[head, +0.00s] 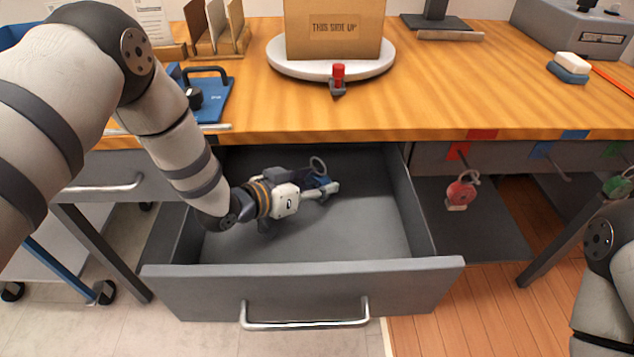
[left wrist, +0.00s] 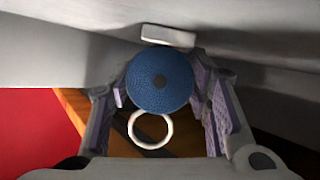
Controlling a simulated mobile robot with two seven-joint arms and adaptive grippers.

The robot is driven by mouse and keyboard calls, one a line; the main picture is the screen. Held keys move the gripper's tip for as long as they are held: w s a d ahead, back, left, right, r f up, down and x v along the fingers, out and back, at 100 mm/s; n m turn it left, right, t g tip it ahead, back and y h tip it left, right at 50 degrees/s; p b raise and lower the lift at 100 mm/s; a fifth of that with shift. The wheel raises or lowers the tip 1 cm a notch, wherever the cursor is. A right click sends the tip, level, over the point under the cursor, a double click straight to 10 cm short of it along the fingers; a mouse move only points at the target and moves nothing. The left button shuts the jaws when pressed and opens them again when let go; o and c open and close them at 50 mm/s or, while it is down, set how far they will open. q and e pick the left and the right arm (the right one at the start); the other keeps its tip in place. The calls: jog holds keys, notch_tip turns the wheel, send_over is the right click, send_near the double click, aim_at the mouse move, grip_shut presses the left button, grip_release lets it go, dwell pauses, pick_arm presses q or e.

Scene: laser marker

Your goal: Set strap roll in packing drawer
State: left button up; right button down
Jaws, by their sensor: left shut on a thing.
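The packing drawer (head: 300,288) is pulled open under the wooden bench. My left gripper (head: 314,189) reaches down into it from the left and is shut on a blue strap roll (head: 321,181). The roll has a pale ring that stands up above the fingers. In the left wrist view the blue disc of the roll (left wrist: 160,80) sits between the two fingers, with a white bar on its far side and the ring on its near side. I cannot tell whether the roll touches the drawer floor. My right gripper is out of view.
A similar red roll (head: 460,193) hangs right of the drawer, and a green one (head: 618,187) at the right edge. A blue hook (head: 545,151) between them is empty. A carton (head: 334,28) stands on a round turntable (head: 284,67). The drawer's right part is bare.

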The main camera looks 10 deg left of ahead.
pick_arm(q)
jog(key=shift+d, duration=0.1)
jog(key=o, duration=1.2)
jog(key=shift+s+r, duration=0.1)
jog(key=shift+r, duration=0.3)
jog(key=p+v, duration=0.2)
jog(key=v, duration=0.9)
jog(key=shift+s, duration=0.1)
jog(key=shift+s+a, duration=0.2)
jog(key=shift+a, duration=0.05)
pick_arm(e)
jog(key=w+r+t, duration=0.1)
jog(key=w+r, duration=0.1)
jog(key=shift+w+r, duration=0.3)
